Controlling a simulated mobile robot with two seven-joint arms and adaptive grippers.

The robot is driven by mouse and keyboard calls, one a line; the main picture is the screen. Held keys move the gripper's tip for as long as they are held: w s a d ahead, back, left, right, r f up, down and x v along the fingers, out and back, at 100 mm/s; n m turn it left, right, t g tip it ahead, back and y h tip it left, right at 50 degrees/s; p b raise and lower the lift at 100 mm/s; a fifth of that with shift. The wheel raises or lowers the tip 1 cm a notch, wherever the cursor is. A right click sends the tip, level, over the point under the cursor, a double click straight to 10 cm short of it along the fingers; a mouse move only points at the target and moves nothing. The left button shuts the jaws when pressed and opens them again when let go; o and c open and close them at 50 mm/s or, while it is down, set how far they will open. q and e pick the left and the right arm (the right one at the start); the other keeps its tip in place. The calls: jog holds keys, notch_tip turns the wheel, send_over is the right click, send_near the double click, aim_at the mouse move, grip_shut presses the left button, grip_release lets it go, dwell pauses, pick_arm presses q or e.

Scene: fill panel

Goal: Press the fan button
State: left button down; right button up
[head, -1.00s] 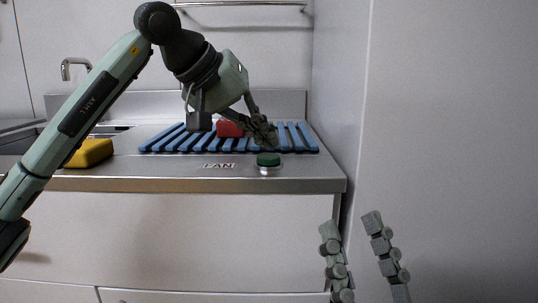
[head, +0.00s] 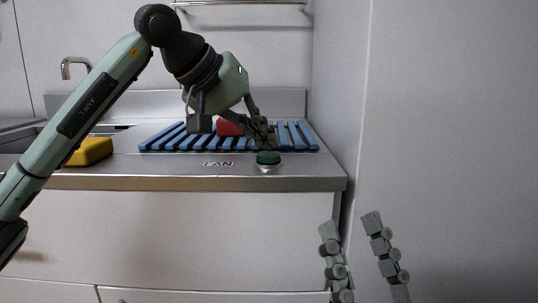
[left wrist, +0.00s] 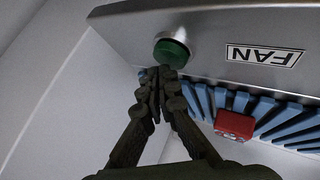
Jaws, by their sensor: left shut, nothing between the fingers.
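The fan button is a green round cap (head: 268,158) in a metal ring near the counter's front edge. It stands to the right of the FAN label (head: 219,163), and it also shows in the left wrist view (left wrist: 172,50) beside the label (left wrist: 264,55). My left gripper (head: 270,143) is shut and empty, its fingertips just above and behind the button in the head view. In the left wrist view the fingertips (left wrist: 161,73) come right up to the cap's edge; I cannot tell whether they touch it. My right gripper (head: 350,222) is open and empty, low in front of the counter.
A blue slatted rack (head: 300,137) lies behind the button, with a red object (head: 229,128) on it, partly hidden by my left gripper. A yellow sponge-like block (head: 90,152) sits at left near the sink. A wall (head: 430,110) closes off the right side.

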aim_at(264, 155)
pick_arm(q)
jog(key=shift+f, duration=0.5)
dwell(0.5)
jog(key=shift+r, duration=0.15)
jog(key=shift+r+p, duration=0.35)
jog(key=shift+r, duration=0.3)
notch_tip(264, 155, up, 6)
jog(key=p, duration=0.4)
jog(key=shift+p, duration=0.3)
jog(key=shift+s, duration=0.1)
dwell(1.0)
